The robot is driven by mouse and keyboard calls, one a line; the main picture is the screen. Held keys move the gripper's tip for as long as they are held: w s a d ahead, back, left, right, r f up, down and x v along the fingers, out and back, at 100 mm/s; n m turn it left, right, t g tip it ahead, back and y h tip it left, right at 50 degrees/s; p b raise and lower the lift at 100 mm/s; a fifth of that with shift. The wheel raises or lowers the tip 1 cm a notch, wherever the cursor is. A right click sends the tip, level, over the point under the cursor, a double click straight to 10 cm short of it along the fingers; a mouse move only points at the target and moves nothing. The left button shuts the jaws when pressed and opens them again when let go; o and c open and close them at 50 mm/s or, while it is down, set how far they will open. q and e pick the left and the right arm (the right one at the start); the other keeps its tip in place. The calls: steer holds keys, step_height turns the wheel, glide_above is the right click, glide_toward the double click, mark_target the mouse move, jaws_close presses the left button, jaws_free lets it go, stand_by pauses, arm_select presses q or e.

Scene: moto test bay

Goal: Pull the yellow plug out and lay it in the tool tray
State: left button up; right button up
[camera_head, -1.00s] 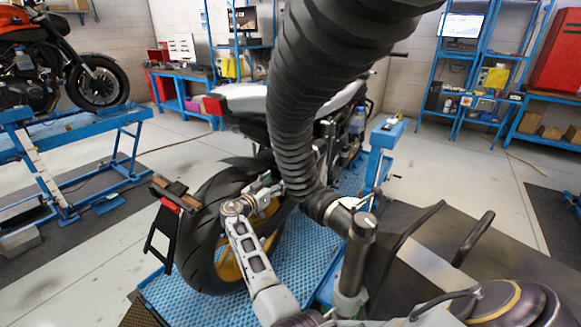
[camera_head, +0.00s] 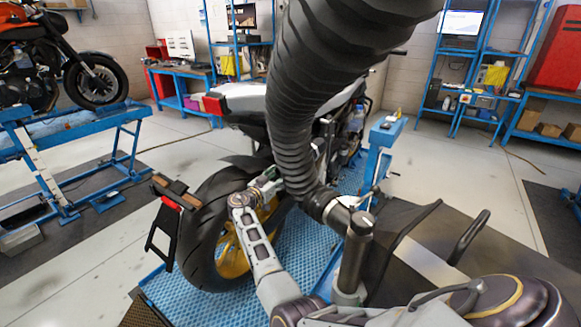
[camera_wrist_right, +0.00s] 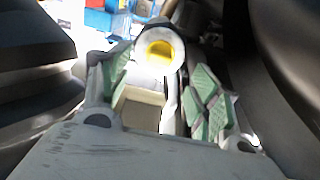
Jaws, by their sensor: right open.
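The yellow plug (camera_wrist_right: 160,50) shows in the right wrist view as a yellow disc inside a pale round pipe end (camera_wrist_right: 151,65). My right gripper (camera_wrist_right: 163,68) is open, with its green finger pads on either side of the view. The pipe end lies ahead, between and just beyond the fingertips, and I cannot tell whether they touch it. My left gripper is not in view. I cannot identify a tool tray.
The bike stands on a blue patterned lift platform (camera_head: 205,298). A blue post (camera_head: 378,150) with small items on top stands to the right. Blue shelves (camera_head: 480,70) stand behind.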

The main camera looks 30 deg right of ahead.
mark_target(289, 169)
steer(key=shift+x, duration=0.85)
steer(key=shift+w+d+b, duration=0.1)
steer(key=shift+d+b, duration=0.25)
steer(key=shift+w+d+f+b, duration=0.1)
steer(key=shift+w+d+b, duration=0.05)
steer(key=shift+d+b, duration=0.25)
steer(key=shift+w+d+b, duration=0.1)
steer(key=shift+d+b, duration=0.15)
steer(key=shift+b, duration=0.15)
steer(key=shift+w+d, duration=0.1)
steer(key=shift+d, duration=0.05)
steer(key=shift+w+d+b, duration=0.15)
steer(key=shift+d+b, duration=0.25)
steer(key=shift+b, duration=0.25)
steer(key=shift+w+d, duration=0.1)
steer(key=shift+d, duration=0.15)
steer(key=shift+b, duration=0.3)
arm_select(q)
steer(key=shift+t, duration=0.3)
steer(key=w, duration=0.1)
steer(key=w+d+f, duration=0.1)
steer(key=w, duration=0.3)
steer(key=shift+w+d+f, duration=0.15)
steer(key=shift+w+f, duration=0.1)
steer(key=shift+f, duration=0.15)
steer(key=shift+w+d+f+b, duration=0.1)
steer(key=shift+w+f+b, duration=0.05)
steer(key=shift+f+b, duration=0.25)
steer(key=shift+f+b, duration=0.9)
steer(key=shift+b, duration=0.1)
